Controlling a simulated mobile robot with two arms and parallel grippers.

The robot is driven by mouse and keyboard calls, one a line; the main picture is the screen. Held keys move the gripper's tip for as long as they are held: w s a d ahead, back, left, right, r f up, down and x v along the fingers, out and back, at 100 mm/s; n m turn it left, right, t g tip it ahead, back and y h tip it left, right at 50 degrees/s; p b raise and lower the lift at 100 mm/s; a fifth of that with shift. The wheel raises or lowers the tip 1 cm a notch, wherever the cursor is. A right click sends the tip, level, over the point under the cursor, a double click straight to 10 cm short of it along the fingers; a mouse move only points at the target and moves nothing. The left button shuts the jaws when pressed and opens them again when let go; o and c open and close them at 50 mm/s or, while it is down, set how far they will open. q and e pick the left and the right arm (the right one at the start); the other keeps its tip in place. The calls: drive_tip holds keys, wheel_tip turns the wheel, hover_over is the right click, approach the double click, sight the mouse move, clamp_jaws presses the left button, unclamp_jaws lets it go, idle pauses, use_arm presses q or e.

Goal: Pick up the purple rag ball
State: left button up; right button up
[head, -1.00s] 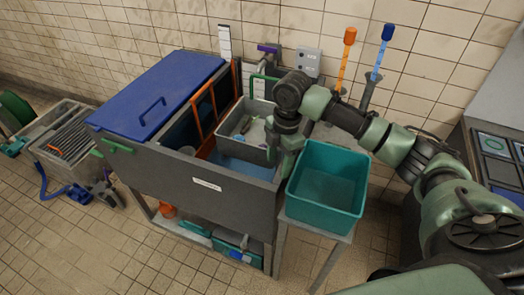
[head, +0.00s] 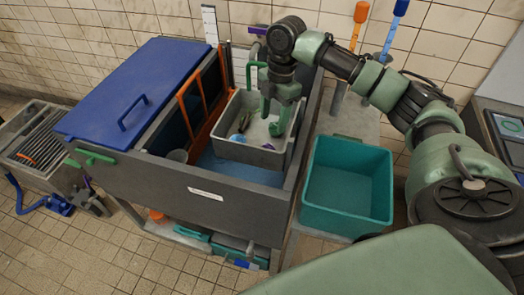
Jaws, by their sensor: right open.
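My right gripper (head: 276,124) comes in from the right and points down into a grey tray (head: 242,149) set in the large grey sink unit. Its fingers are open and hold nothing that I can see. Small items (head: 244,122) lie in the tray to the left of the fingers, greenish and dark, too small to name. My left gripper is not in view.
A teal bin (head: 346,212) stands right of the sink unit. A blue lid (head: 140,88) covers the unit's left part, with an orange frame (head: 198,100) beside the tray. Orange (head: 360,14) and blue (head: 400,8) tools stand at the wall behind my right arm.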

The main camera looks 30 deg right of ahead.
sight(268, 146)
drive_tip(key=f+b, duration=0.2)
drive_tip(key=shift+s+f, duration=0.2)
drive_tip(key=shift+f, duration=0.15)
drive_tip(key=shift+w+f+b, duration=0.35)
drive_tip(key=shift+f+b, duration=0.4)
drive_tip(key=shift+f, duration=0.15)
drive_tip(key=shift+s+a+f, duration=0.1)
drive_tip(key=shift+a+f, duration=0.1)
drive_tip(key=shift+f, duration=0.6)
drive_tip(key=f+p, duration=0.1)
drive_tip(key=f, duration=0.1)
drive_tip(key=a+f+p, duration=0.1)
drive_tip(key=f, duration=0.2)
drive_tip(key=shift+f, duration=0.5)
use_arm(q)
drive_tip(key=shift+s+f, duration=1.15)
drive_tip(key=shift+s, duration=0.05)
use_arm(e)
drive_tip(key=c, duration=1.1)
